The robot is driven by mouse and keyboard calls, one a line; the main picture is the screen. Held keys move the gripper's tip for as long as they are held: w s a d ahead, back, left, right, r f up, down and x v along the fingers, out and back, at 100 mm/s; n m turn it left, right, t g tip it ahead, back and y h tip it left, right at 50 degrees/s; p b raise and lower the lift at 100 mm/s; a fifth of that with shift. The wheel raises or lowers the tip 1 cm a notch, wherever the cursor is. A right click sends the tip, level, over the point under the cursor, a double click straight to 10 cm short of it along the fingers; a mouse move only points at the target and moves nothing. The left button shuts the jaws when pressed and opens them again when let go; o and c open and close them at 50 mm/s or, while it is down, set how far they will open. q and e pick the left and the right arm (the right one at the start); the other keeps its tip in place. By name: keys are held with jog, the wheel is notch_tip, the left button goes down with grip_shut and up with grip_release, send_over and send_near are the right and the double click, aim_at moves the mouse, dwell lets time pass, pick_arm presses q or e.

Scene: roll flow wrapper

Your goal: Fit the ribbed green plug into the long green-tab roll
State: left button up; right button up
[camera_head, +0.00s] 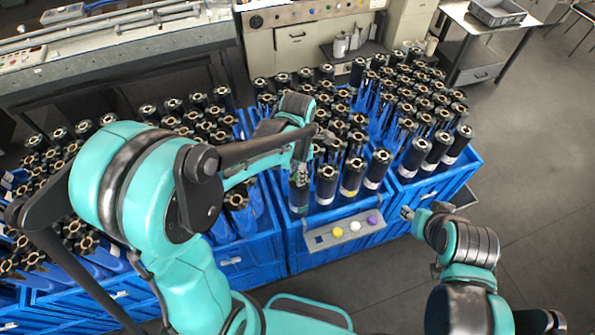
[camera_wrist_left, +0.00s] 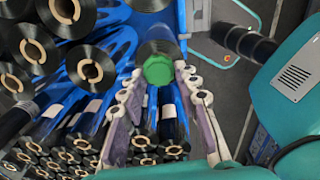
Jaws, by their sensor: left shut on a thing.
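The green plug (camera_wrist_left: 158,70) is between the fingertips of my left gripper (camera_wrist_left: 158,82), which is shut on it. In the wrist view the plug covers the middle of the end of a dark roll (camera_wrist_left: 158,32); I cannot tell whether it is above the core or in it. In the head view my left gripper (camera_head: 301,168) is over an upright roll (camera_head: 299,194) at the front left corner of the middle blue crate. Its green tab is not clear. My right gripper (camera_head: 408,213) is off to the right, apart from the rolls; its jaws are too small to read.
Blue crates (camera_head: 285,235) full of upright black rolls stand close around the left gripper. A grey tray (camera_head: 318,243) on the crate front holds white, yellow and purple plugs. Machines stand behind. The floor at right (camera_head: 530,190) is clear.

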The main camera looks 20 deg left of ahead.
pick_arm(q)
jog(key=shift+f+b, duration=0.5)
jog(key=shift+f, duration=0.05)
dwell(0.4)
jog(key=o, duration=0.5)
jog(key=shift+c, duration=0.2)
notch_tip(320, 180, up, 11)
jog(key=p, duration=0.8)
dwell(0.4)
